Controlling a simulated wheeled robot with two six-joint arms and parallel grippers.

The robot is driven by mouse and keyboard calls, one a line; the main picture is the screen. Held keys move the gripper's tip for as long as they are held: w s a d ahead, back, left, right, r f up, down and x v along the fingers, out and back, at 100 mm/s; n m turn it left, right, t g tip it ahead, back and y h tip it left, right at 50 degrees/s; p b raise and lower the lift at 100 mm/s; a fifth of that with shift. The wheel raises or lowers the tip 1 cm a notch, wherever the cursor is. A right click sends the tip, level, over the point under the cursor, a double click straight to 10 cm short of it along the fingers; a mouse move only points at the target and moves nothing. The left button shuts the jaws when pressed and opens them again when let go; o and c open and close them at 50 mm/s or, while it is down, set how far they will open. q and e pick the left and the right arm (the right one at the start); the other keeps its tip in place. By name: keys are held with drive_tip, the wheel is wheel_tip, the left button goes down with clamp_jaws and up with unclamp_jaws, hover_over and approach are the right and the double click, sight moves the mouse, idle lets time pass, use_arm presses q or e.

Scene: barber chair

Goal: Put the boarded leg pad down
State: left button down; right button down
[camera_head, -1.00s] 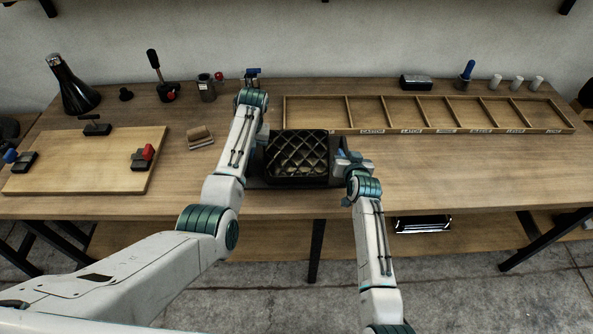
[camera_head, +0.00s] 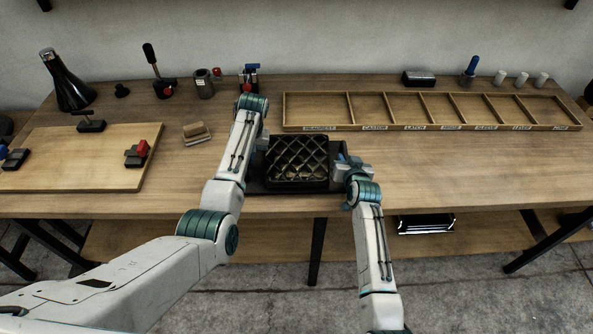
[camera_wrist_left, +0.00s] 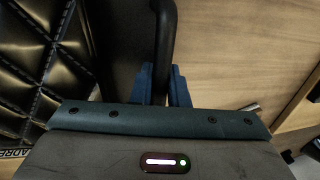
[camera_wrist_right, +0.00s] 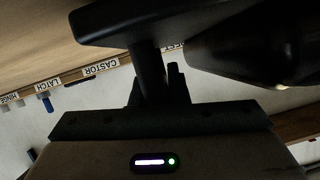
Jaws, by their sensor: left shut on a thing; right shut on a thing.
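The leg pad (camera_head: 297,158) is black, with a diamond-stitched face. It lies on a dark board (camera_head: 258,187) over the front middle of the workbench; whether the board touches the bench I cannot tell. In the left wrist view the stitched pad (camera_wrist_left: 45,65) is at left, and my left gripper (camera_wrist_left: 165,90) is shut on a black bar handle (camera_wrist_left: 163,45) beside it. My right gripper (camera_head: 347,170) is at the board's right side. In the right wrist view it is shut on a dark post (camera_wrist_right: 150,75) below a dark bar. My left arm partly hides the board's left side.
A labelled compartment tray (camera_head: 425,127) lies behind and to the right. A light wooden board with clamps (camera_head: 75,165) is at left, with a small wooden block (camera_head: 195,132) between. Bottles and tools line the back edge. The bench right of my right gripper is clear.

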use_arm(q)
drive_tip(key=shift+f, duration=0.3)
use_arm(e)
drive_tip(key=shift+f, duration=0.25)
use_arm(q)
drive_tip(key=c, duration=1.4)
unclamp_jaws()
use_arm(e)
drive_tip(key=c, duration=1.4)
unclamp_jaws()
use_arm(q)
drive_tip(key=shift+s+r, duration=0.1)
use_arm(e)
drive_tip(key=shift+s, duration=0.1)
use_arm(q)
wheel_tip(320, 180, up, 12)
drive_tip(key=d, duration=0.2)
drive_tip(key=shift+d, duration=0.2)
use_arm(e)
drive_tip(key=v, duration=1.2)
use_arm(q)
drive_tip(key=shift+f, duration=0.25)
use_arm(e)
drive_tip(key=shift+f, duration=0.1)
